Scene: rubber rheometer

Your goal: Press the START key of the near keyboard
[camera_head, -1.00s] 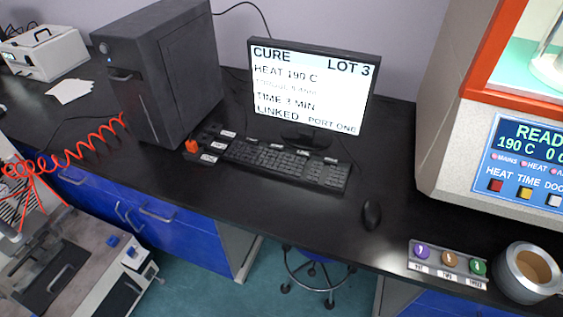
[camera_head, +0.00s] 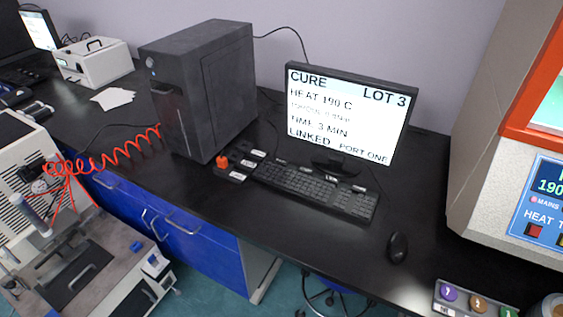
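The near keyboard (camera_head: 315,188) is black and lies on the dark bench in front of the monitor. Small white labels show along its back edge, too small to read. The START key cannot be made out. A small black block (camera_head: 240,166) with an orange-red knob (camera_head: 222,161) and white labels sits at the keyboard's left end. The monitor (camera_head: 350,112) reads CURE, LOT 3, HEAT 190 C, TIME 3 MIN, LINKED, PORT ONE. Neither of my grippers is in view.
A black computer tower (camera_head: 205,90) stands left of the keyboard. A mouse (camera_head: 397,247) lies to its right. A tray (camera_head: 470,304) of numbered coloured pieces is at the front right. The rheometer (camera_head: 510,190) stands at right. The bench front before the keyboard is clear.

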